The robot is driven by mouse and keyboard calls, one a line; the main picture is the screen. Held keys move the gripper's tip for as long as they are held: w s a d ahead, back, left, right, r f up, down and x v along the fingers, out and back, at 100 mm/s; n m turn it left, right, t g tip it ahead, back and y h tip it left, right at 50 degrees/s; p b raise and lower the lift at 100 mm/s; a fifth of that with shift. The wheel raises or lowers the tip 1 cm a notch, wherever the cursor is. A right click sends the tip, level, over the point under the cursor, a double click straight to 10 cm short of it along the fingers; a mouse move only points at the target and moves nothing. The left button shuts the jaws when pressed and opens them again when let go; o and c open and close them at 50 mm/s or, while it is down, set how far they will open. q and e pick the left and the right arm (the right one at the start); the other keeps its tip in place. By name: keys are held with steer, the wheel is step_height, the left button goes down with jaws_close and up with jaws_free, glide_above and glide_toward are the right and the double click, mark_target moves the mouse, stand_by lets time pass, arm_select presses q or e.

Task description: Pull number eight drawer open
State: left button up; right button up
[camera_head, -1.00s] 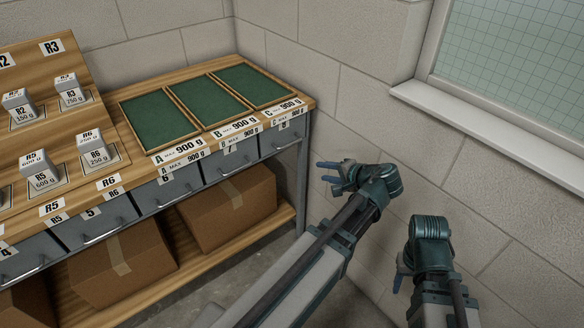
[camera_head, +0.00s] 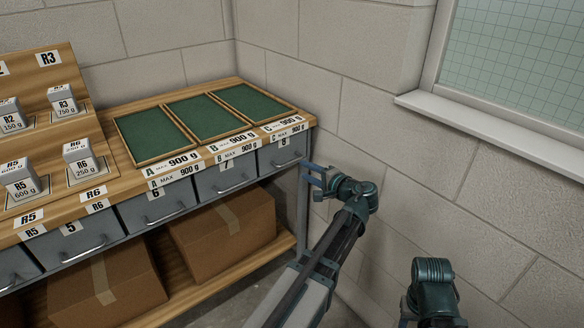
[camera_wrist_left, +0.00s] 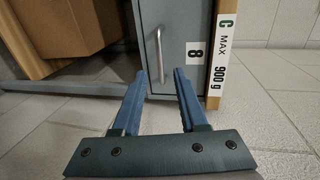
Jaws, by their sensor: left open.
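The number eight drawer (camera_head: 283,154) is the grey one at the right end of the row, under tray C. Its front is flush with its neighbours, so it is shut. The left wrist view shows its front (camera_wrist_left: 177,20), its upright-looking bar handle (camera_wrist_left: 157,60) and its 8 label (camera_wrist_left: 195,52). My left gripper (camera_head: 309,174) is open and empty, just right of the drawer. In the left wrist view its fingertips (camera_wrist_left: 160,76) lie either side of the handle's line; I cannot tell how far off it is. My right arm's wrist shows at the bottom right; its fingers are not visible.
Grey drawers 7 (camera_head: 226,176) and 6 (camera_head: 157,204) sit left of drawer eight. Cardboard boxes (camera_head: 222,238) fill the shelf below. Green trays (camera_head: 250,103) and labelled weights (camera_head: 80,163) are on top. A block wall (camera_head: 370,110) stands close on the right.

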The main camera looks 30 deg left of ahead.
mark_target(290, 163)
arm_select(q)
steer(key=b+x, duration=0.1)
steer(key=x, duration=0.7)
steer(key=shift+w+a, duration=0.1)
steer(key=shift+a, duration=0.05)
jaws_close()
stand_by(1.2)
